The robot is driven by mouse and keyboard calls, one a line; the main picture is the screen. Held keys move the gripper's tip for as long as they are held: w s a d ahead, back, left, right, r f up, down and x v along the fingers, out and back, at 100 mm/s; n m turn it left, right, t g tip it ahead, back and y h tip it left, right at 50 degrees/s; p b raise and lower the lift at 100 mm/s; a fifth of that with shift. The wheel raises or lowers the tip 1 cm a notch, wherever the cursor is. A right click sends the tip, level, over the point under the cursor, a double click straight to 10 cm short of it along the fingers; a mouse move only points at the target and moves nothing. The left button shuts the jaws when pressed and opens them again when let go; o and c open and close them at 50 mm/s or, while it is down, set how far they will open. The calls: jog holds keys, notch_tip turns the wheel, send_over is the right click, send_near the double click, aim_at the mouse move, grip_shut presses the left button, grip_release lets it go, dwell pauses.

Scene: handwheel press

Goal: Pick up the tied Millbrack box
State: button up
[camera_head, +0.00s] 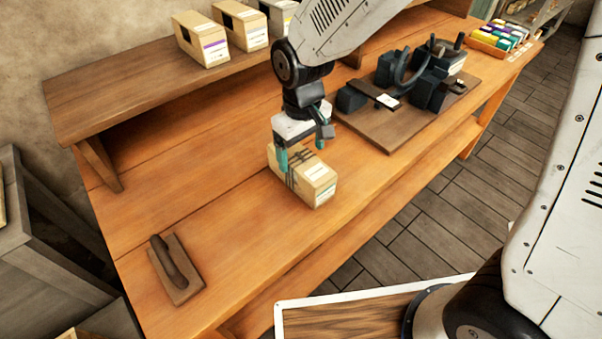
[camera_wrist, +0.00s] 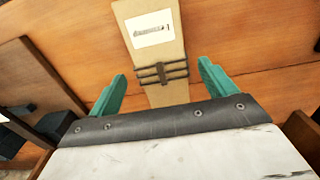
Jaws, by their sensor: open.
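The tied box (camera_head: 312,180) is a tan carton with dark string around its middle, lying on the wooden workbench in the head view. A white label shows on it. My gripper (camera_head: 300,153) is right above the box, pointing down, with teal fingers. In the wrist view the tied box (camera_wrist: 157,50) lies between the two open fingers of my gripper (camera_wrist: 162,90), with a gap on each side. The string shows just ahead of the palm. The fingers hold nothing. Whether they reach below the top of the box is unclear.
A dark handwheel press (camera_head: 420,80) stands on a board right of the box. More cartons (camera_head: 220,35) sit on the raised shelf (camera_head: 150,85) behind. A board with a dark handle (camera_head: 175,268) lies at front left. The workbench (camera_head: 235,240) is bare between.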

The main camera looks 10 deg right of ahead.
notch_tip(320, 180, down, 8)
jog(key=shift+a+r, duration=0.1)
jog(key=shift+r, duration=0.05)
jog(key=shift+w, duration=0.1)
jog(key=c, duration=1.1)
